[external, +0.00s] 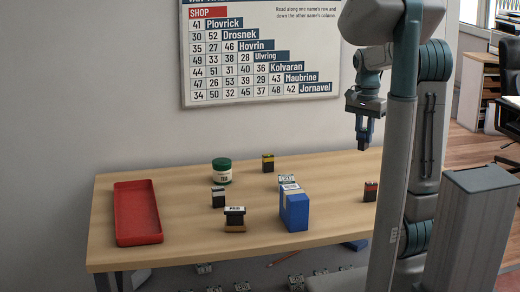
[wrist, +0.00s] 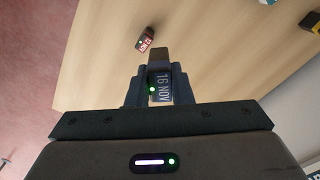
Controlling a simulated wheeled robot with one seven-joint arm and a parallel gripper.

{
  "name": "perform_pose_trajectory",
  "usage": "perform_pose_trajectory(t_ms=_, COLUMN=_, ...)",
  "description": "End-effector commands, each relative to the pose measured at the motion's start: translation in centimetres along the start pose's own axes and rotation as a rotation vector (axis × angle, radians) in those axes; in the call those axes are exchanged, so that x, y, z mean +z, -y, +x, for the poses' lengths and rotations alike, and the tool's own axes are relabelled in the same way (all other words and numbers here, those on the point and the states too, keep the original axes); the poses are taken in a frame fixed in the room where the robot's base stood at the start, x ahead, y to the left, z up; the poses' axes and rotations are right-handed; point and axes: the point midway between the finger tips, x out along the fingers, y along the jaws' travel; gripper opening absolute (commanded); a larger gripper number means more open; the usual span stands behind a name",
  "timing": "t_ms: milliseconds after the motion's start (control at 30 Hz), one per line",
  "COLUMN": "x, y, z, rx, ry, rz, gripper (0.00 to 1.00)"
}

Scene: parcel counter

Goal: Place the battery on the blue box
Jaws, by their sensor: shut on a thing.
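The blue box (external: 296,214) stands upright on the counter, right of centre, with a pale label on its top. My gripper (external: 362,146) is raised above the counter's right end, up and to the right of the blue box. It is shut on a dark block (wrist: 159,62); a face marked "16 NOV" shows between the fingers in the wrist view. I cannot tell whether this block is the battery. A black block with a yellow top (external: 268,163) stands at the back of the counter and may be a battery.
A red tray (external: 138,240) lies at the left. A green jar (external: 222,171), a black block with a white top (external: 218,198) and a "PAID" stamp (external: 234,219) stand left of the blue box. A red-topped black block (external: 370,191) stands at the right.

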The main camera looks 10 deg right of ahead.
Motion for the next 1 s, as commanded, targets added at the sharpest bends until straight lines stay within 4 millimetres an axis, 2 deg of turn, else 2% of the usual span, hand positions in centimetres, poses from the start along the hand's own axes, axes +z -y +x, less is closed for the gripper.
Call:
perform_pose_trajectory(t_ms=33, x=1.8, y=0.5, z=-0.9, rx=-0.004, ry=-0.002, rz=-0.096, gripper=0.0)
perform_pose_trajectory(t_ms=200, x=6.8, y=1.2, z=-2.6, rx=-0.004, ry=-0.002, rz=-0.403, gripper=0.0)
perform_pose_trajectory(t_ms=400, x=11.5, y=1.0, z=-4.0, rx=-0.005, ry=0.0, rz=-0.708, gripper=0.0)
perform_pose_trajectory(t_ms=500, x=12.9, y=0.8, z=-4.4, rx=-0.005, ry=0.001, rz=-0.809, gripper=0.0)
perform_pose_trajectory(t_ms=667, x=14.2, y=0.7, z=-4.5, rx=-0.004, ry=0.002, rz=-0.892, gripper=0.0)
perform_pose_trajectory(t_ms=767, x=15.1, y=1.3, z=-4.0, rx=-0.002, ry=0.004, rz=-0.909, gripper=0.0)
perform_pose_trajectory(t_ms=1000, x=19.1, y=4.7, z=-0.8, rx=0.002, ry=0.006, rz=-0.91, gripper=0.0)
